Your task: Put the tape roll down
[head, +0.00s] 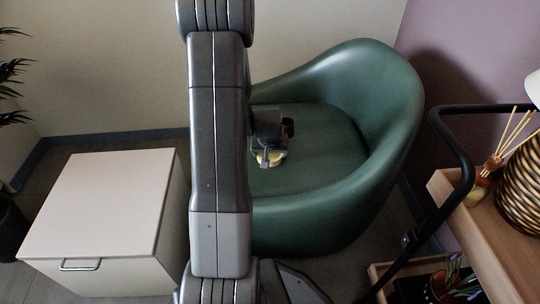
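The tape roll (276,157) is small and yellowish and shows at the tip of my gripper (266,160), over the seat of the green armchair (320,180). My gripper points down, and a dark finger crosses the roll. The fingers look close together and shut on the roll's wall. My arm hides what is to the left of it. I cannot tell whether the roll touches the seat or is just above it.
A white cabinet (105,205) stands left of my arm. The armchair's raised back and arms curve around the seat, which has free room right of the roll. At the right, a wooden shelf (478,240) with a black rail holds a reed diffuser (482,187) and a striped vase (522,200).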

